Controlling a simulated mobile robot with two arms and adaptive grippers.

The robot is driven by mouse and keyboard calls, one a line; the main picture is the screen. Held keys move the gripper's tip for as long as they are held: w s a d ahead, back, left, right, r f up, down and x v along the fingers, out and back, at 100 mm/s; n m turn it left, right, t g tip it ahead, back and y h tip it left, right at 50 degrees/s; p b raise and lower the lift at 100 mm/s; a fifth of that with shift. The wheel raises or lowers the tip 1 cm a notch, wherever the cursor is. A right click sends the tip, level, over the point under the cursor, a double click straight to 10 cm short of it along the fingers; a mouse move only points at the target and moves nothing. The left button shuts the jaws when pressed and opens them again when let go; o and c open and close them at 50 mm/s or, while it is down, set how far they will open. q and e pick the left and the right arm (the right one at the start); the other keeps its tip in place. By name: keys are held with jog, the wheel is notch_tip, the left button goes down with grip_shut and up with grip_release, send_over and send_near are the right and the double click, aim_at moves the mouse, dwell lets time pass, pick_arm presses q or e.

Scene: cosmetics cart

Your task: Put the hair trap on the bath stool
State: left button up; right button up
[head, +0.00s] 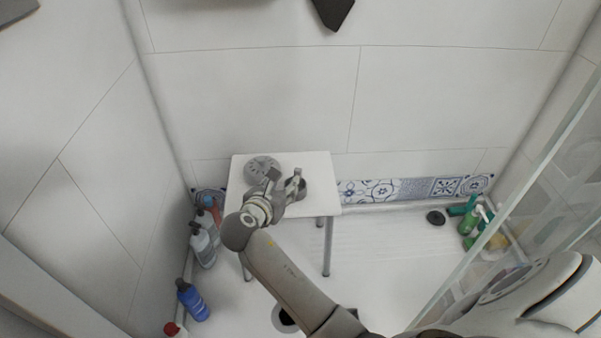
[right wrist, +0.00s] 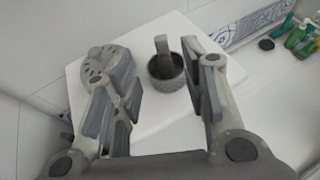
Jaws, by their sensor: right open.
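The white bath stool (head: 306,161) stands against the back wall; its top also shows in the right wrist view (right wrist: 165,128). On it, a grey cup-like piece with an upright handle, which looks like the hair trap (right wrist: 168,72), stands upright; it also shows in the head view (head: 300,191). A grey slotted round disc (head: 260,166) is at its left, apart from it, also seen in the right wrist view (right wrist: 98,66). My right gripper (head: 283,186) is open over the stool. The hair trap shows between its fingers in the right wrist view, apparently not held. My left gripper is not in view.
Several bottles, including a blue one (head: 193,300), stand left along the wall. An open floor drain (head: 286,318) is in front. A black disc (head: 436,217) and green bottles (head: 470,220) are at right. A glass panel (head: 505,212) borders the right.

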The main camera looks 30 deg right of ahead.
jog(key=s+f+m+g+y, duration=0.25)
jog(key=s+f+m, duration=0.25)
jog(key=s+m, duration=0.25)
jog(key=s+f+m+g+y, duration=0.1)
jog(key=s+f+m+y, duration=0.2)
jog(key=s+f+m, duration=0.4)
jog(key=s+a+r+m+g+y, duration=0.1)
jog(key=s+a+m+y, duration=0.1)
jog(key=s+m, duration=0.3)
jog(key=s+a+r+m+g+y, duration=0.1)
jog(key=s+m, duration=0.4)
jog(key=s, duration=0.6)
jog(key=shift+s+a+r+y, duration=0.2)
jog(key=shift+s+a+y, duration=0.05)
jog(key=shift+a+y, duration=0.55)
